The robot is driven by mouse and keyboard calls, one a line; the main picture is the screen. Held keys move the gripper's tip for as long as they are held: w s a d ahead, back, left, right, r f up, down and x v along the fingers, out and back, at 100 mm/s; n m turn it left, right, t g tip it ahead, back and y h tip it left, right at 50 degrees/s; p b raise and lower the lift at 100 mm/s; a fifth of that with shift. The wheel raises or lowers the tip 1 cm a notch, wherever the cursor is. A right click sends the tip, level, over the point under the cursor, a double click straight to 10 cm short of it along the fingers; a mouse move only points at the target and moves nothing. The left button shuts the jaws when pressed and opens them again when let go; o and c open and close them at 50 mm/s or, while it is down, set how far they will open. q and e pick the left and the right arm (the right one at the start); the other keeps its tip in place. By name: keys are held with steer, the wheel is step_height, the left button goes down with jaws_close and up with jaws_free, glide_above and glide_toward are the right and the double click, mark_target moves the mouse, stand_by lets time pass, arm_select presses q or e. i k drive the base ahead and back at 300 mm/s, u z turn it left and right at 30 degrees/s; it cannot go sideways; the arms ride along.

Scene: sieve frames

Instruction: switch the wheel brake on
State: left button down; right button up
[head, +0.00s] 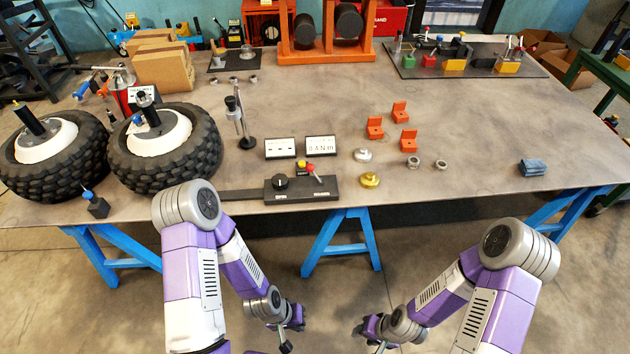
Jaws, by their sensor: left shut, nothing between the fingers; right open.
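A dark control box (301,188) lies near the table's front edge, left of centre. It has a black round knob (280,184) on its left and a small lever with a red tip (312,168) on its right. Small labels on its front edge seem to read SPIN on the left and BRAKE on the right. A yellow part shows beside the lever tip; the lever's exact setting is hard to tell. My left gripper (287,344) is shut and empty, low in front of the table. My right gripper (376,344) is open and empty, also in front of the table. Both are apart from the box.
Two display cards (280,148) and a gauge stand (240,125) are behind the box. Orange brackets (375,128), metal rings and a brass knob (370,180) lie to its right.

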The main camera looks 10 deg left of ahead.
mark_target(310, 167)
steer(key=z, duration=0.45)
steer(key=k, duration=1)
steer(key=u, duration=0.1)
steer(key=i, duration=0.55)
steer(key=u, duration=0.7)
steer(key=i, duration=0.9)
steer(key=z, duration=0.25)
